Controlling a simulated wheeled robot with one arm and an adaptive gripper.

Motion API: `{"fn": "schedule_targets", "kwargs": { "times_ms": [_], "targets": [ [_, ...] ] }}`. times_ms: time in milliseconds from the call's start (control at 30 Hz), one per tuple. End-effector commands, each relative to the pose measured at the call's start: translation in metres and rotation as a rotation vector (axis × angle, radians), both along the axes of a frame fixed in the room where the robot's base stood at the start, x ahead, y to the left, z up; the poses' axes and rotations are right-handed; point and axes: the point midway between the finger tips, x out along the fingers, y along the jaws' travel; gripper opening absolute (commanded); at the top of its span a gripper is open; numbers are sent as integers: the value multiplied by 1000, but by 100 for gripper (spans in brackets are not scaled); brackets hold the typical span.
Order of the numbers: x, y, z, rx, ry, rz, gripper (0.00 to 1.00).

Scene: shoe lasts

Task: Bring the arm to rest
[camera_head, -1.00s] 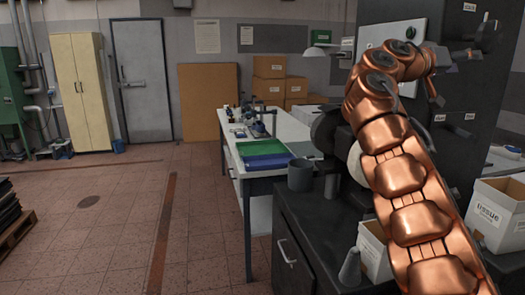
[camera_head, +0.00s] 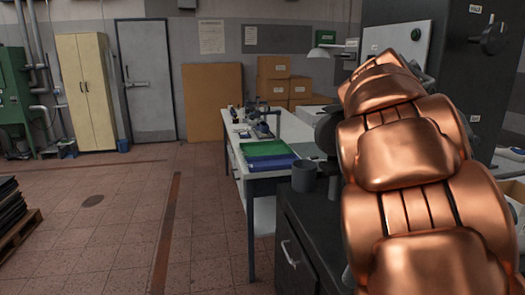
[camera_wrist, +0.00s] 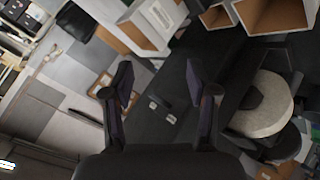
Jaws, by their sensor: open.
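My gripper (camera_wrist: 162,105) shows in the wrist view with its two dark fingers spread apart and nothing between them. Beyond the fingers is a dark surface with small pale pieces (camera_wrist: 160,108) on it; whether the gripper is near it is hard to tell. In the head view my copper-coloured arm fills the right side, and my gripper is hidden behind it.
A dark bench (camera_head: 290,215) with a grey cup (camera_head: 303,176) stands beside my arm. A white table (camera_head: 233,150) with green and blue trays (camera_head: 268,148) is behind it. The wrist view shows a pale round wheel (camera_wrist: 262,105) and white boxes (camera_wrist: 150,22).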

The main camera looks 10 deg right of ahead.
Motion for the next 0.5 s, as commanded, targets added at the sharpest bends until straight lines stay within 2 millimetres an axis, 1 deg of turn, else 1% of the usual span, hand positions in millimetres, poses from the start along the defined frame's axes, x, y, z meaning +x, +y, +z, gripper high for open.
{"fn": "schedule_targets", "kwargs": {
  "times_ms": [33,100,167,200,267,300,467,500],
  "targets": [
    [-8,13,-15,47,14,20,58],
    [-19,30,-38,114,39,47,58],
    [-29,45,-56,169,57,74,58],
    [-35,56,-69,207,72,91,58],
    [-45,73,-89,263,95,121,58],
    [-52,85,-102,302,110,141,58],
    [-83,136,-152,451,178,230,58],
    [-92,149,-164,488,195,253,58]
  ]
}}
